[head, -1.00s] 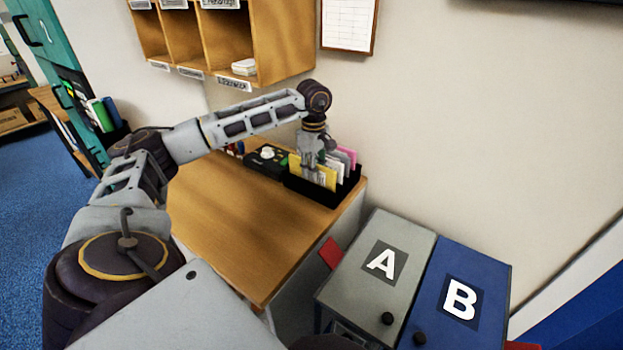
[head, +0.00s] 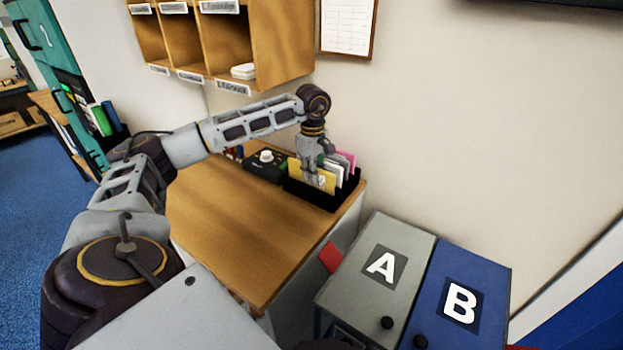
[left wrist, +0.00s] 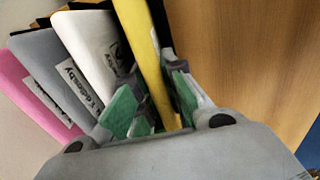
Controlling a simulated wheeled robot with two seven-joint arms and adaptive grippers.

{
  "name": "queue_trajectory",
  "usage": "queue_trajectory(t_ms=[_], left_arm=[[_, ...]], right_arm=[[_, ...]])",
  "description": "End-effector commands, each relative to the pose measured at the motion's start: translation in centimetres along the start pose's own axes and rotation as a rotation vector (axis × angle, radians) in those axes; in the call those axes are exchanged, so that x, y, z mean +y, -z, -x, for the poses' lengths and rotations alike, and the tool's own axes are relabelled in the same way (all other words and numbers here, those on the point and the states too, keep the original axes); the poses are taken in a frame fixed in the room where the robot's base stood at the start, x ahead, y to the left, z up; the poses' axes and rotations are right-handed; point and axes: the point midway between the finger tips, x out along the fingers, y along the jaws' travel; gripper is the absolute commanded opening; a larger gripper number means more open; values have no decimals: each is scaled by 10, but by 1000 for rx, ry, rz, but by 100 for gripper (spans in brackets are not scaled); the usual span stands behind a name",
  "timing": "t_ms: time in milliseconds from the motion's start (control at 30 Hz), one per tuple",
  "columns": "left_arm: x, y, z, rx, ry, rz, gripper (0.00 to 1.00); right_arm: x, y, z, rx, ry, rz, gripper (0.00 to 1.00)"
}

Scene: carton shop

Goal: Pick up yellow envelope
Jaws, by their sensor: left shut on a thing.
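The yellow envelope (head: 307,178) stands upright at the near side of the black holder (head: 318,193) on the wooden desk. My left gripper (head: 316,176) reaches down over the holder and is shut on the yellow envelope. In the left wrist view the green finger pads (left wrist: 152,106) lie on both sides of the yellow envelope (left wrist: 142,45). White, grey and pink envelopes (left wrist: 92,50) stand beside it in the holder. My right gripper is not in view.
A black device (head: 264,165) sits on the desk (head: 235,222) left of the holder. Wooden cubbyholes (head: 280,40) hang on the wall above. A grey box marked A (head: 405,250) and a blue box marked B (head: 483,270) stand to the right. The desk's front is clear.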

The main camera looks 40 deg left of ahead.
Motion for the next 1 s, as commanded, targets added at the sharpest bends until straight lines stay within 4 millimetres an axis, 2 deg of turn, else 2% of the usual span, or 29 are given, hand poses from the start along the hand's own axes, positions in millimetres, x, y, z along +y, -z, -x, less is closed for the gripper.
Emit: queue_trajectory(t_ms=[267, 567, 800, 1000], left_arm=[[1, 0, 14, -1, -2, 0, 0], [1, 0, 55, -1, -3, 0, 0], [1, -1, 87, -2, -2, -1, 0], [0, 0, 99, -1, -1, 0, 0]], right_arm=[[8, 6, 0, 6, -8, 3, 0], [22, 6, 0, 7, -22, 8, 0], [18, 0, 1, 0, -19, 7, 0], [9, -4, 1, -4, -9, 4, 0]])
